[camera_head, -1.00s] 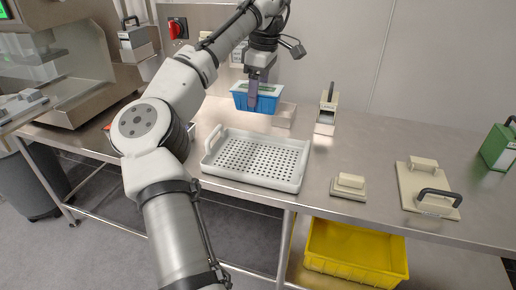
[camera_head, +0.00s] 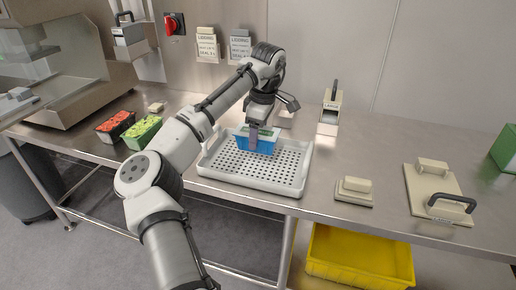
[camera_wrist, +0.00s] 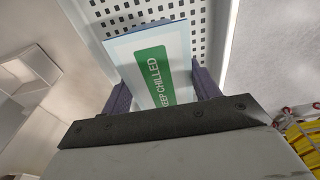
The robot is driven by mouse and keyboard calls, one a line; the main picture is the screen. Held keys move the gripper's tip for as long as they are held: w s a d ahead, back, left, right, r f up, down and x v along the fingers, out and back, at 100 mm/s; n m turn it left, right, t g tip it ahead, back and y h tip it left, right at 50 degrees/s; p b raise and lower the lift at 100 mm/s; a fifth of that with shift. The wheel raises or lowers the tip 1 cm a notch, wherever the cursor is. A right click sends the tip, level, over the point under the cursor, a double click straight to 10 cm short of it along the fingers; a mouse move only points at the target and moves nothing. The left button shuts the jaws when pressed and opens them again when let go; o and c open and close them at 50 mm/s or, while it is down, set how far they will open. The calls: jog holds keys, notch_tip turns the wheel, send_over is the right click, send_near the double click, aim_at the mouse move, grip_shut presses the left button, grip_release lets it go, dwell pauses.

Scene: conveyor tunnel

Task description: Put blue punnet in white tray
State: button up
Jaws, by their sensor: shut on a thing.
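The blue punnet (camera_head: 254,146) has a pale film lid with a green label. It is over the middle of the white tray (camera_head: 226,178), a perforated tray with raised rims on the steel table. My gripper (camera_head: 254,136) is shut on the punnet from above. In the wrist view the punnet's lid (camera_wrist: 152,62) reads "KEEP CHILLED" and sits between my gripper's fingers (camera_wrist: 160,88), with the tray's holes (camera_wrist: 205,20) beyond it. I cannot tell whether the punnet's bottom touches the tray floor.
A red-filled punnet (camera_head: 115,125) and a green punnet (camera_head: 142,132) stand at the left. A beige block (camera_head: 354,190) and a board with a black handle (camera_head: 440,190) lie right of the tray. A yellow crate (camera_head: 360,258) is below the table.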

aim_at(258, 147)
jog(key=shift+f, duration=2.35)
jog(key=shift+f, duration=0.1)
jog(key=o, duration=1.4)
jog(key=r, duration=0.7)
jog(key=d+r, duration=0.1)
jog(key=r, duration=0.3)
jog(key=shift+s+d+r+p, duration=0.1)
jog(key=shift+s+r+p, duration=0.1)
jog(key=shift+p, duration=0.1)
jog(key=shift+d+r, duration=0.1)
jog(key=shift+r, duration=0.25)
